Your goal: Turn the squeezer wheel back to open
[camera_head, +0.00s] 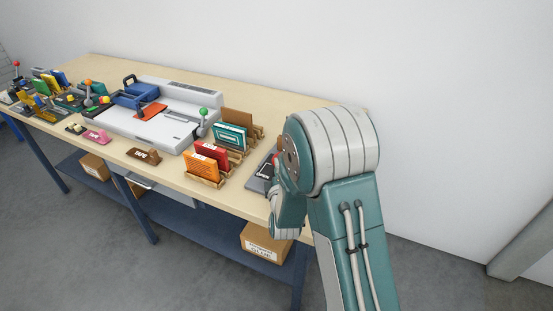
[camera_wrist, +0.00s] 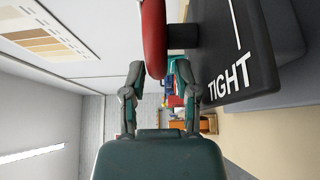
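The squeezer is a dark block (camera_wrist: 262,45) with the word TIGHT and a white line on its face, at the upper right of the wrist view. Its red wheel (camera_wrist: 153,38) stands out from that face on a dark hub, seen edge-on. My gripper (camera_wrist: 162,68) is open, its fingers on either side of the wheel's near rim. The left fingertip looks very close to the rim; contact is unclear. A gap shows on the right. In the head view the squeezer (camera_head: 262,173), with an OPEN label, is mostly hidden behind my arm, and my gripper cannot be made out.
The wooden bench (camera_head: 265,97) carries orange cards (camera_head: 202,168) in a wooden rack, other racks, and a grey machine (camera_head: 165,115) with a green-knobbed lever. A cardboard box (camera_head: 262,243) sits on the shelf below. A white wall runs behind the bench.

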